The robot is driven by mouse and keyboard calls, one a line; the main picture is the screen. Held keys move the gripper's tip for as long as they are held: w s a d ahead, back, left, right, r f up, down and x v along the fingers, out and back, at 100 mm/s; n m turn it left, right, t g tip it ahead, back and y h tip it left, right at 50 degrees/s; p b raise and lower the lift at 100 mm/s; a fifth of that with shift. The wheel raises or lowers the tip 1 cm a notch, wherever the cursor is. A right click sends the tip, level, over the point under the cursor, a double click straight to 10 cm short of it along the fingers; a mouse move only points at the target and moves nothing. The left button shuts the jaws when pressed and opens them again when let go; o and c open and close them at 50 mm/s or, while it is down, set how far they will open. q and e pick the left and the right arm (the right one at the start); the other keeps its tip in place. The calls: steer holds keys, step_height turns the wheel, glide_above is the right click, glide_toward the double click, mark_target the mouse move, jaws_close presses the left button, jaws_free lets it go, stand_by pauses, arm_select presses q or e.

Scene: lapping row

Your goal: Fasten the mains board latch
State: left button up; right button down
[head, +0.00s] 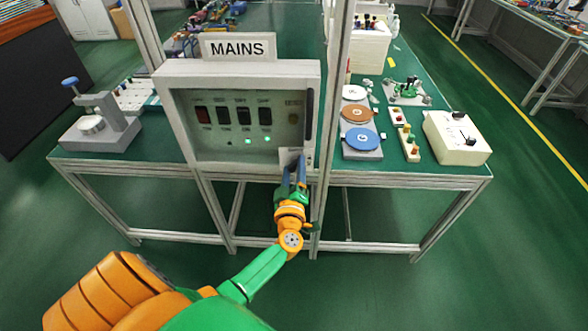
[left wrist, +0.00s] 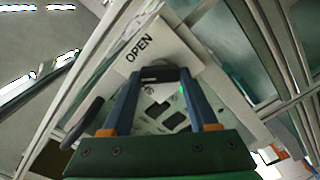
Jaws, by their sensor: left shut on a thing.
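The mains board (head: 180,80) is a pale box with a MAINS sign (head: 238,48) on top. Its recessed panel holds several dark switches and two green lights. My left gripper (head: 294,168) is at the board's lower right corner, with its blue fingers pointing up at it. In the left wrist view its fingers (left wrist: 158,76) are shut on a small dark part, seemingly the latch (left wrist: 159,71), beside a white plate reading OPEN (left wrist: 140,46). The fingers hide most of the latch in the head view. My right gripper is in neither view.
The board stands on the front edge of a green-topped bench (head: 412,168) between upright metal posts (head: 333,110). A grey press-like device (head: 100,125) is at the left. Coloured discs (head: 361,139) and a cream box (head: 457,136) are at the right. The floor in front is clear.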

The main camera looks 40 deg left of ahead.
arm_select(q)
steer(key=n+b, duration=0.1)
steer(key=n, duration=0.3)
steer(key=shift+f, duration=0.15)
steer(key=shift+n+b, duration=0.3)
steer(key=shift+n, duration=1.9)
steer(key=o, duration=1.4)
